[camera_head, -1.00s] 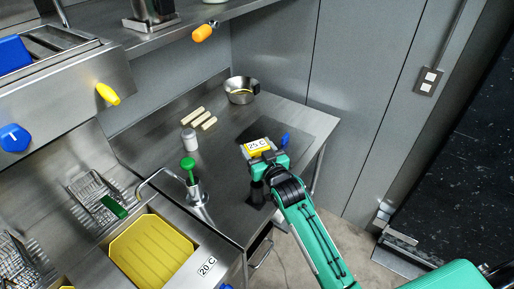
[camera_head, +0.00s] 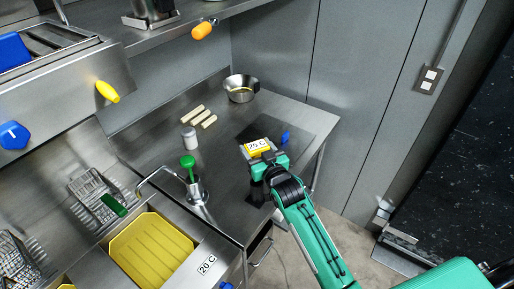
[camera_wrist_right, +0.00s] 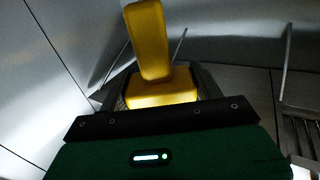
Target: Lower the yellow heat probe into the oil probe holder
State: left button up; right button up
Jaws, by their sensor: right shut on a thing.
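My right gripper (camera_head: 268,158) is over the right part of the steel counter, shut on a yellow thing (camera_head: 252,152), which I take to be the yellow heat probe. Beside it shows a white label reading "25 C". In the right wrist view its yellow handle (camera_wrist_right: 148,42) stands up from a yellow block (camera_wrist_right: 162,90) at the jaws; its lower end is hidden. A steel cup (camera_head: 197,192) near the fryer holds a green-handled piece (camera_head: 188,163); I cannot tell whether this cup is the oil probe holder. My left gripper is not in view.
A yellow-filled fryer vat (camera_head: 150,252) with a "20 C" label (camera_head: 207,264) and wire baskets (camera_head: 92,188) lie left. A white jar (camera_head: 189,138), pale sticks (camera_head: 192,114) and a steel bowl (camera_head: 241,88) stand behind. A blue piece (camera_head: 285,138) is beside the gripper.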

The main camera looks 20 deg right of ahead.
jog(key=shift+f+b, duration=0.8)
jog(key=shift+f, duration=2.35)
dwell(3.8)
jog(key=o, duration=1)
